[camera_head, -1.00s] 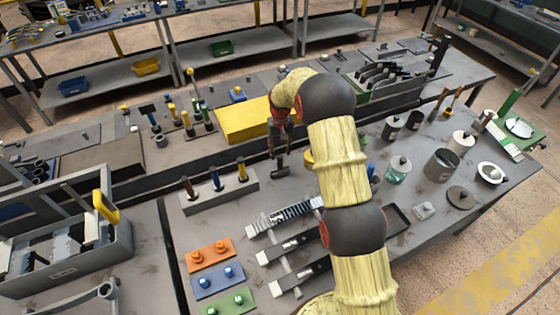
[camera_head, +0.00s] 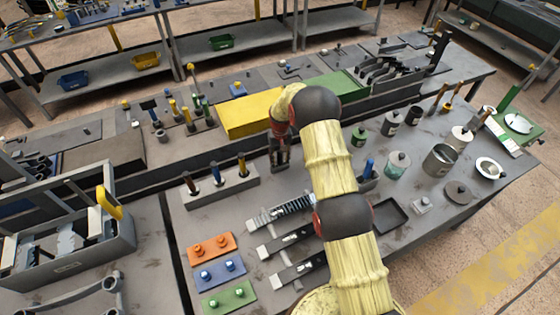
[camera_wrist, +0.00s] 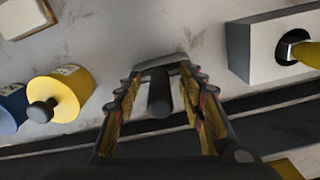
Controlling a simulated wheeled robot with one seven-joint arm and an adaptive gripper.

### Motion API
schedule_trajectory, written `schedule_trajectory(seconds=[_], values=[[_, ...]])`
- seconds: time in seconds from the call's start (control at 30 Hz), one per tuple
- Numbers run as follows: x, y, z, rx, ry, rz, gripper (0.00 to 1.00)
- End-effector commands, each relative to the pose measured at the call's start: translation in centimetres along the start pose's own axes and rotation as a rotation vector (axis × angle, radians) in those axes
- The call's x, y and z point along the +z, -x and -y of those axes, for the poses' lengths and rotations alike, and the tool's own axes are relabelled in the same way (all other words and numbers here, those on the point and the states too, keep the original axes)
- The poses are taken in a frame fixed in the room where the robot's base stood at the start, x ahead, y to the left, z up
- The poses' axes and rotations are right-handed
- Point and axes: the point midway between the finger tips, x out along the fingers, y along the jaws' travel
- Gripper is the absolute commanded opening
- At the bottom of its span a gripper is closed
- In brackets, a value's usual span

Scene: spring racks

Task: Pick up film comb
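A tool with a dark upright handle (camera_wrist: 160,95) and a wider grey bar at its foot stands on the bench in the wrist view; I take it to be the film comb. My gripper (camera_wrist: 159,80) is open, with one finger on each side of the handle and gaps visible on both sides. In the head view my gripper (camera_head: 280,155) is low over the bench, pointing down, and largely covers the tool there. I cannot tell whether the fingertips touch the bench or the bar.
A grey block (camera_head: 240,184) with three handled tools stands to the left. A yellow jar (camera_wrist: 66,93) with a dark knob and a blue one (camera_wrist: 12,107) stand on the other side. A yellow box (camera_head: 250,113) lies behind. Flat strips (camera_head: 290,243) lie in front.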

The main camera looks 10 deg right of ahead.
Motion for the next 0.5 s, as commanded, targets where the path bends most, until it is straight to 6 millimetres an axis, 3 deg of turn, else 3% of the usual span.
schedule_trajectory(seconds=[0.17,0.5], values=[[0.01,0.00,0.00,0.000,0.000,0.000,0.40],[0.02,0.02,0.01,0.000,0.000,0.000,0.20]])
